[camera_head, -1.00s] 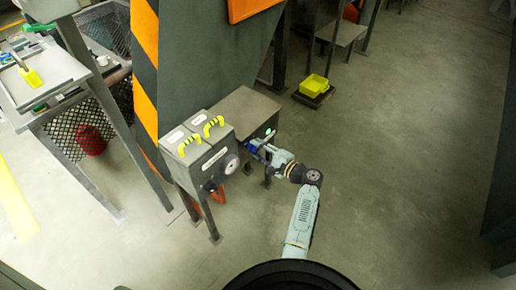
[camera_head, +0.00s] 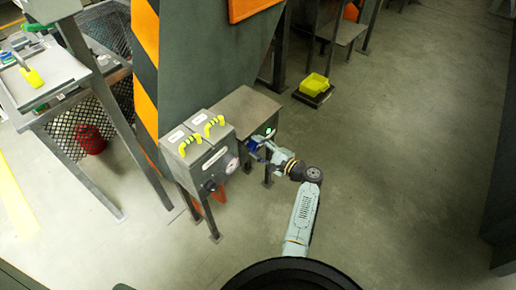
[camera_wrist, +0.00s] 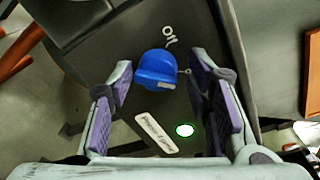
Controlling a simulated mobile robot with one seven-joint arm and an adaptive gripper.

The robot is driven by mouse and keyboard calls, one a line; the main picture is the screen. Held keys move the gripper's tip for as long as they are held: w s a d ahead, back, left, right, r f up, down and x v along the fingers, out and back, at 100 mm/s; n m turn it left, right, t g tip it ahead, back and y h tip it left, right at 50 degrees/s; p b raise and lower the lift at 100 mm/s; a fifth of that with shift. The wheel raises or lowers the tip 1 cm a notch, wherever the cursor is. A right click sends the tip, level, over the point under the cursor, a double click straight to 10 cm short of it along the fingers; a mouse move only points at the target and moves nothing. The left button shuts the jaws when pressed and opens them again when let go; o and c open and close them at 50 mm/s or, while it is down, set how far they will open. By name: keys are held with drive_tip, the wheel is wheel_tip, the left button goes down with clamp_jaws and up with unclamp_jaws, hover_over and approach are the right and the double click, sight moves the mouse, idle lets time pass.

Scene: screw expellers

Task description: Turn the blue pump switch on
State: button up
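The blue pump switch (camera_wrist: 156,68) is a rounded blue knob on a dark grey panel (camera_wrist: 95,25). White lettering that seems to read "On" stands by it, upper right in the wrist view. My gripper (camera_wrist: 160,80) is open, with one purple-padded finger on each side of the knob and a visible gap on both sides. In the head view my gripper (camera_head: 262,150) is at the end of the grey box, and the blue knob (camera_head: 252,146) shows small and partly hidden by it.
A lit green lamp (camera_wrist: 185,130) and a white label (camera_wrist: 157,132) sit below the knob in the wrist view. Left of my gripper stands a control box (camera_head: 208,168) with yellow handles. Open floor (camera_head: 400,180) lies to the right.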

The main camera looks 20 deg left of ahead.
drive_tip(key=shift+o, duration=0.4)
drive_tip(key=shift+d+f, duration=0.1)
drive_tip(key=v, duration=1.2)
